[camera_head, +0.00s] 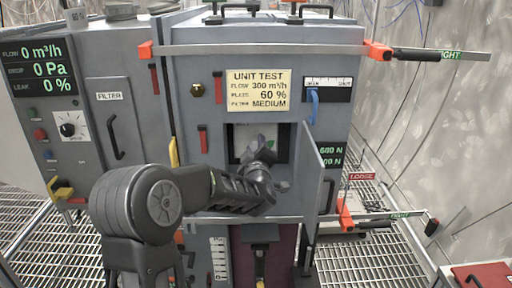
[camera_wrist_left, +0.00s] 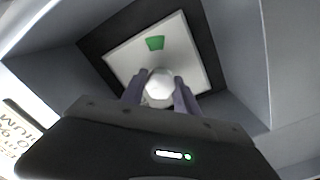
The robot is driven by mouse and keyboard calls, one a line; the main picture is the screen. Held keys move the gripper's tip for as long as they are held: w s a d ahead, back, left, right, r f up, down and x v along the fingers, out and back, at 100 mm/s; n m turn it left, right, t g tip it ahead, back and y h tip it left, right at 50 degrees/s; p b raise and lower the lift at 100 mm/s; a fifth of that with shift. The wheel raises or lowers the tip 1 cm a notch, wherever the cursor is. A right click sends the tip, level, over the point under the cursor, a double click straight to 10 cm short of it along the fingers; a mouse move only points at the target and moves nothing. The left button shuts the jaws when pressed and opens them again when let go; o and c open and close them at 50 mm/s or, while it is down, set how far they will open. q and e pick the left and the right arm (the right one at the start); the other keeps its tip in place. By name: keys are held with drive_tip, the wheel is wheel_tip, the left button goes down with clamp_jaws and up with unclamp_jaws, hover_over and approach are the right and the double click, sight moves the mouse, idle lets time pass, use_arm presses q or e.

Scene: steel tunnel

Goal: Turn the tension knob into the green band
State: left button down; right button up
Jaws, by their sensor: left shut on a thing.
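The tension knob (camera_wrist_left: 158,86) is a pale round knob in the left wrist view, on a white square plate (camera_wrist_left: 190,62). The green band (camera_wrist_left: 155,43) is a short patch on this plate, above the knob in that view. My left gripper (camera_wrist_left: 158,92) is shut on the knob, with one finger on each side. In the head view my left gripper (camera_head: 264,160) reaches into a dark-framed recess in the grey cabinet and covers the knob there. I cannot make out a pointer on the knob. My right gripper is not in view.
A small grey door (camera_head: 325,175) stands open right of the recess, close to my gripper. Force readouts (camera_head: 330,156) are partly behind it. Clamp bars cross the cabinet above (camera_head: 260,50) and below the recess. A control panel (camera_head: 55,115) is at left; grating floor lies at right.

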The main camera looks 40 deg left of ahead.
use_arm(q)
drive_tip(key=shift+f+n+b, duration=0.2)
drive_tip(key=shift+n+b, duration=0.3)
drive_tip(key=shift+b, duration=0.5)
drive_tip(key=n+b, duration=1)
drive_tip(key=b, duration=0.4)
drive_tip(key=shift+f+n, duration=0.1)
drive_tip(key=shift+n, duration=0.3)
drive_tip(key=shift+r+n+b, duration=0.2)
drive_tip(key=shift+n+b, duration=1.1)
drive_tip(key=shift+n, duration=0.3)
drive_tip(key=c, duration=0.9)
unclamp_jaws()
